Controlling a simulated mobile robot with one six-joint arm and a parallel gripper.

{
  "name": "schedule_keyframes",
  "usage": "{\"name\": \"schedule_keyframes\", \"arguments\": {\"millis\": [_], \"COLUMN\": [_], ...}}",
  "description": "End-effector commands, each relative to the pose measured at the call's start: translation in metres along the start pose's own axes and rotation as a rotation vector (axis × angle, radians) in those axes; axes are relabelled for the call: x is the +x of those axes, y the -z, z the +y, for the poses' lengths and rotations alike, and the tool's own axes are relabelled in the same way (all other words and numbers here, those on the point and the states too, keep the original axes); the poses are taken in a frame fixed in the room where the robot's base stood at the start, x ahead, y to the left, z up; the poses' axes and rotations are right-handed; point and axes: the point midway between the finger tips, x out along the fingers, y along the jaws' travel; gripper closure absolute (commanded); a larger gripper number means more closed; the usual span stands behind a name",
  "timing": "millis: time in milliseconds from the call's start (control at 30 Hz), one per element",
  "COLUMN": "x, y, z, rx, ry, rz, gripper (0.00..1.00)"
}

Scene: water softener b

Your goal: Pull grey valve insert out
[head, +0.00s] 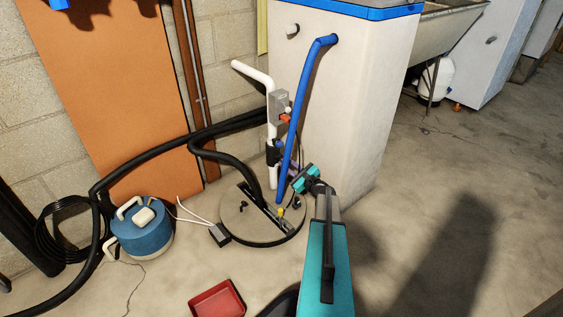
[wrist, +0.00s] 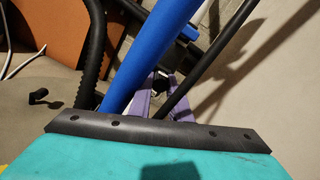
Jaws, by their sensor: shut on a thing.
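My gripper (head: 291,163) is beside the lower part of the white upright pipe (head: 271,176), next to a black fitting (head: 273,153) on it. In the wrist view, my gripper's purple fingers (wrist: 160,105) are close together around a small dark grey piece (wrist: 161,84), which I take to be the valve insert. Most of this piece is hidden by the fingers and the blue hose, so I cannot tell whether it is still seated in the fitting. A grey box (head: 279,103) with an orange-red part (head: 286,118) is higher on the pipe.
A blue hose (head: 299,110) runs down from the white cabinet (head: 345,90), close in front of my gripper. Black corrugated hoses (head: 150,154) lead to the round floor lid (head: 240,222). A blue pump (head: 143,237) and a red tray (head: 217,301) stand on the floor. Open floor lies right.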

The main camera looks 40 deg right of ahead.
Motion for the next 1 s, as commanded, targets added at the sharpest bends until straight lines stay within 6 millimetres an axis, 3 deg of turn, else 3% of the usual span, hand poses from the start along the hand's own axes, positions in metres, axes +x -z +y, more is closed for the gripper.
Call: {"name": "schedule_keyframes", "arguments": {"millis": [1000], "x": [-0.046], "y": [0.000], "z": [0.001], "rx": [0.001], "ry": [0.000], "rz": [-0.001], "gripper": [1.00]}}
